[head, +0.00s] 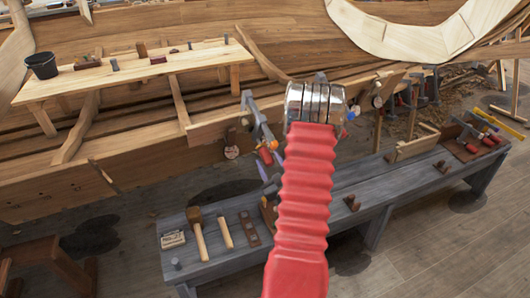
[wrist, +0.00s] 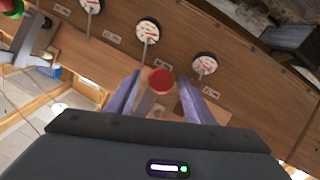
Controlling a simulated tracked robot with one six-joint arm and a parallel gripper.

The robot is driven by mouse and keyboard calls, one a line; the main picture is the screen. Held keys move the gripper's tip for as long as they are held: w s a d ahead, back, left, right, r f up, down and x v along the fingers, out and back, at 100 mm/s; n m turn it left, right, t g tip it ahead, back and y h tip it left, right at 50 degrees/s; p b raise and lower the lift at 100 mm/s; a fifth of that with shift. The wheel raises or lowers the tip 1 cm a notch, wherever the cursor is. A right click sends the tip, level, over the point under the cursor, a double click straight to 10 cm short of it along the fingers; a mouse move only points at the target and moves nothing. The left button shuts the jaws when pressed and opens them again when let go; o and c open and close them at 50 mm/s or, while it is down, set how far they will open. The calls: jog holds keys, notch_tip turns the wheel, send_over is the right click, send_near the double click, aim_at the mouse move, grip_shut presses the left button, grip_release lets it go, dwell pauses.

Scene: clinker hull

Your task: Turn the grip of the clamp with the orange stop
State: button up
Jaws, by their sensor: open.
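In the wrist view my gripper (wrist: 160,75) is open, with its two purple fingers on either side of a round red end (wrist: 160,82). This looks like a clamp grip seen end-on; I cannot tell whether the fingers touch it, and no orange stop shows beside it. In the head view a grey bar clamp (head: 256,118) hangs on the plank left of my arm, with small red and orange parts (head: 267,150) at its lower end.
White dials (wrist: 148,30) with paper labels line the plank in the wrist view. A grey bench (head: 345,190) carries a mallet (head: 198,232) and other tools below the hull. A plank table (head: 135,70) with a black bucket (head: 41,65) stands at the left.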

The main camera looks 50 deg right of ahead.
aim_at(263, 153)
jog(key=x, duration=0.6)
jog(key=shift+c, duration=0.5)
jog(key=c, duration=0.9)
jog(key=shift+d, duration=0.2)
jog(key=shift+c, duration=0.3)
jog(key=shift+a, duration=0.15)
jog(key=shift+w+a+m+t+y, duration=0.15)
jog(key=shift+m+t+y, duration=0.25)
jog(key=shift+m+y, duration=0.4)
jog(key=shift+a+m+t+y, duration=0.2)
jog(key=shift+m+t+y, duration=0.2)
jog(key=shift+m+y, duration=0.4)
